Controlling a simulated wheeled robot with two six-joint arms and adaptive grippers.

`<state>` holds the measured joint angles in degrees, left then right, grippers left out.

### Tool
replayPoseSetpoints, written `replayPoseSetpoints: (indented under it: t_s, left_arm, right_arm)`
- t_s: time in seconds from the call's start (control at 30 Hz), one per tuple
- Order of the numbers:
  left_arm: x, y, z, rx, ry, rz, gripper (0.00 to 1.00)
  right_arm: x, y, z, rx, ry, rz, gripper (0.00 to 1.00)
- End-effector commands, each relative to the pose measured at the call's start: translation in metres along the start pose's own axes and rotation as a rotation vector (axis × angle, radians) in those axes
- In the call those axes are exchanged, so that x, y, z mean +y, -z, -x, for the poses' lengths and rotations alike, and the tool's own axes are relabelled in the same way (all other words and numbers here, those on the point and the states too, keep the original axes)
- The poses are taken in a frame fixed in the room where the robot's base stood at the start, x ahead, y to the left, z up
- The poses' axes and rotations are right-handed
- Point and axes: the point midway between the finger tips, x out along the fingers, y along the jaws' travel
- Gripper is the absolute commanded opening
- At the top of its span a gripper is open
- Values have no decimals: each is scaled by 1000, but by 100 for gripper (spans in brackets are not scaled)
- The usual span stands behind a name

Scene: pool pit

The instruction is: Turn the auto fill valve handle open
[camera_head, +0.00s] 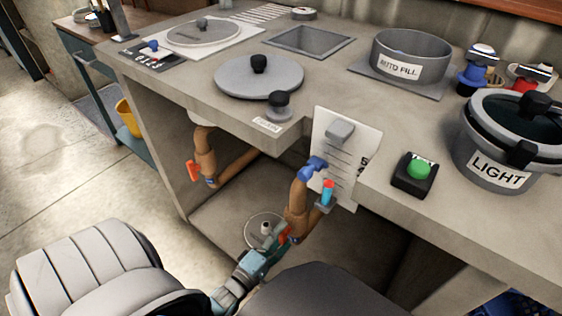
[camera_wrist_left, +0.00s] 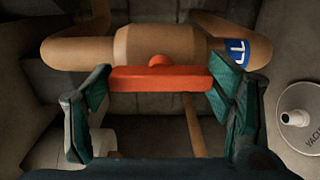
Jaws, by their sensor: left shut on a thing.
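The auto fill valve's red bar handle (camera_wrist_left: 160,79) lies crosswise on a tan pipe body (camera_wrist_left: 155,45) in the left wrist view. A blue label (camera_wrist_left: 262,52), of which "LL" can be read, is wrapped on the pipe to its right. In the head view the handle (camera_head: 284,234) shows as a small red piece low on the tan pipe (camera_head: 297,205) under the counter. My left gripper (camera_head: 275,242) is there, its green fingers (camera_wrist_left: 162,84) at the two ends of the handle, shut on it. My right gripper is not in view.
Another red handle (camera_head: 193,171) sits on a pipe to the left. A red-and-blue part (camera_head: 327,193) is beside the nearer pipe. The concrete counter (camera_head: 185,85) overhangs the pipes. A round "VACU" fitting (camera_wrist_left: 299,118) stands at the right in the wrist view.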

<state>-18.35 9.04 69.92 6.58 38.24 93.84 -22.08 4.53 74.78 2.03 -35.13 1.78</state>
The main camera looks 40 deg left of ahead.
Motion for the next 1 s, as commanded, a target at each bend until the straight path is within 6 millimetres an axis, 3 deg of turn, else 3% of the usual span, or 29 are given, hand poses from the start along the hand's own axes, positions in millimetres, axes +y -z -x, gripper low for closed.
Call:
replayPoseSetpoints:
  t_s: [0.4, 0.43, 0.57, 0.87, 1.0]
  left_arm:
    - [-1, 0, 1, 0, 4, 10, 47]
    - [-1, 0, 1, 0, 4, 10, 76]
    - [-1, 0, 1, 0, 3, 9, 95]
    - [0, 0, 0, 0, 1, 8, 95]
    - [-1, 0, 12, 0, 3, 8, 95]
  right_arm:
    - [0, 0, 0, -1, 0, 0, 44]
    - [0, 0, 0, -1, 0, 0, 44]
    - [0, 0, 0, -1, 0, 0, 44]
    - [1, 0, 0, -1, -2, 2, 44]
    - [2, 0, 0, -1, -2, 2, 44]
